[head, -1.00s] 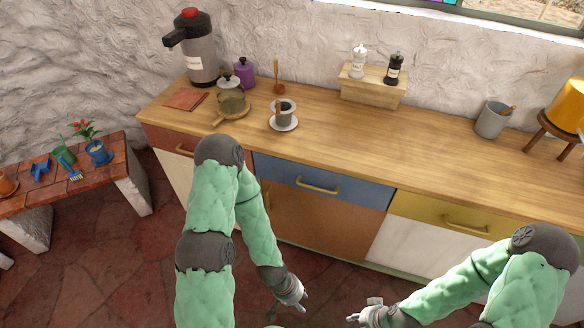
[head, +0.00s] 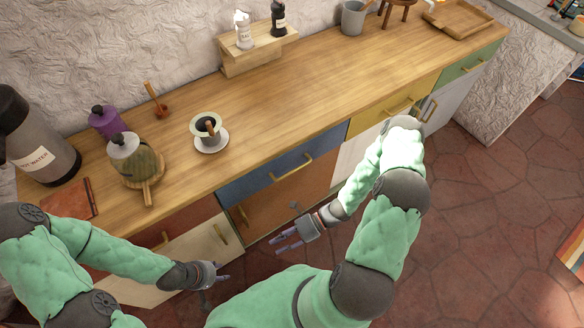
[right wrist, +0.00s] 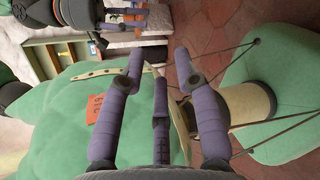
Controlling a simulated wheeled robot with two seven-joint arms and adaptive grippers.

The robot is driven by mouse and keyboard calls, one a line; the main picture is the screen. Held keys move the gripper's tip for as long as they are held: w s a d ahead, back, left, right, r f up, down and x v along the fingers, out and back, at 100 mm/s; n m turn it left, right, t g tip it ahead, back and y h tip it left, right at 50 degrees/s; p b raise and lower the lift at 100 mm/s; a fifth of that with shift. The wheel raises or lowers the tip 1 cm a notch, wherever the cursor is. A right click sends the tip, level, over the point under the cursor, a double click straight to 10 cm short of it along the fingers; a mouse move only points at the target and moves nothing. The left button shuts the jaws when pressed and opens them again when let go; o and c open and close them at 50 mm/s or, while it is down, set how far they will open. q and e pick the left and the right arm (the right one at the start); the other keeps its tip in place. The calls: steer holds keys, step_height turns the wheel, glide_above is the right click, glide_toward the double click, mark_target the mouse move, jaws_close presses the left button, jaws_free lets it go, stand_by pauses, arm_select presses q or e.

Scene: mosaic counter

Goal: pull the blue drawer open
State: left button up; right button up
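The blue drawer (head: 262,178) is shut, its front flush below the wooden counter top, with a brass bar handle (head: 293,167). My right gripper (head: 276,244) is in front of the orange-brown door below the blue drawer, apart from the handle. In the right wrist view its purple fingers (right wrist: 160,66) are spread with nothing between them. My left gripper (head: 217,288) is lower and to the left, in front of the white door; its fingers look spread and empty. The blue drawer is not seen in the right wrist view.
The counter top (head: 310,92) holds a cup on a saucer (head: 211,143), a glass pot (head: 135,160), a hot-water flask (head: 35,140) and a shaker stand (head: 258,52). A yellow drawer (head: 378,108) is to the right. Tiled floor (head: 480,200) is open at right.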

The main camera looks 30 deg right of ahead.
steer(key=w+d+r+m+t+h+p, duration=0.1)
steer(key=w+d+r+m+t+h, duration=0.3)
steer(key=d+m+t, duration=0.5)
steer(key=w+d+r+m+t+h, duration=0.15)
steer(key=w+d+m+t, duration=0.35)
steer(key=d+m+t, duration=0.5)
steer(key=w+a+r, duration=0.1)
steer(key=w, duration=0.2)
steer(key=w+a+g+b, duration=0.1)
steer(key=w, duration=0.2)
steer(key=w+a+r+g, duration=0.1)
steer(key=w+a, duration=0.1)
steer(key=w, duration=0.1)
steer(key=shift+w+r+n, duration=0.1)
steer(key=shift+r+n, duration=0.2)
steer(key=shift+n, duration=0.1)
jaws_close()
